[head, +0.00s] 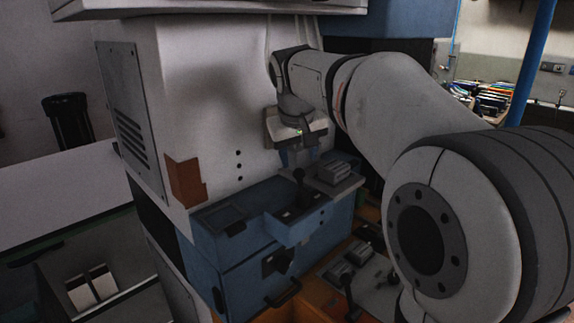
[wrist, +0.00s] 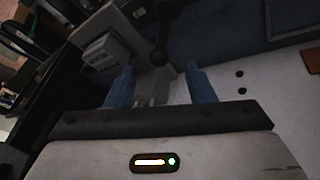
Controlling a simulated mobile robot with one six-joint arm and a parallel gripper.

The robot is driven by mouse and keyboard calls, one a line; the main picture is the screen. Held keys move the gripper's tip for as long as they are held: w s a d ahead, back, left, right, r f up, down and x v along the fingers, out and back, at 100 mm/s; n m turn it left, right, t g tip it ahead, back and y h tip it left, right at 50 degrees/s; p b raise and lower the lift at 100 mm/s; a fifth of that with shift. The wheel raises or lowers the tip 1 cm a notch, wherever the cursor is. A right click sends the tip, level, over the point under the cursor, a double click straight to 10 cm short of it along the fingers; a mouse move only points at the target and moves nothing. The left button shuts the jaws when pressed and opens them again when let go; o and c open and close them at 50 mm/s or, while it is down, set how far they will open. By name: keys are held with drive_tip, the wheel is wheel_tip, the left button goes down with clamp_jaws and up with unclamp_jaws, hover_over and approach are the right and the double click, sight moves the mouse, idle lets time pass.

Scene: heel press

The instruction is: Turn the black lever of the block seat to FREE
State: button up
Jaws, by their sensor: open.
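A black lever (head: 299,186) with a round knob stands up from a dark plate on the blue block seat (head: 290,230) at the front of the machine. Just right of it is a grey stepped block (head: 334,173). A dark round knob (wrist: 190,66) shows beyond the fingertips, and the grey block (wrist: 106,52) is at upper left. No FREE marking is readable.
A black knob (head: 278,262) and a dark drawer handle (head: 284,294) are on the blue front below. Another black lever (head: 349,290) and grey parts stand at lower right. The white machine wall (head: 210,100) rises behind. A bench (head: 70,185) is at left.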

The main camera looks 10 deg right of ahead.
sight(299, 171)
drive_tip(key=x, duration=0.3)
drive_tip(key=w+p+x, duration=0.1)
drive_tip(key=x, duration=0.3)
drive_tip(key=shift+w, duration=0.1)
clamp_jaws()
idle(0.6)
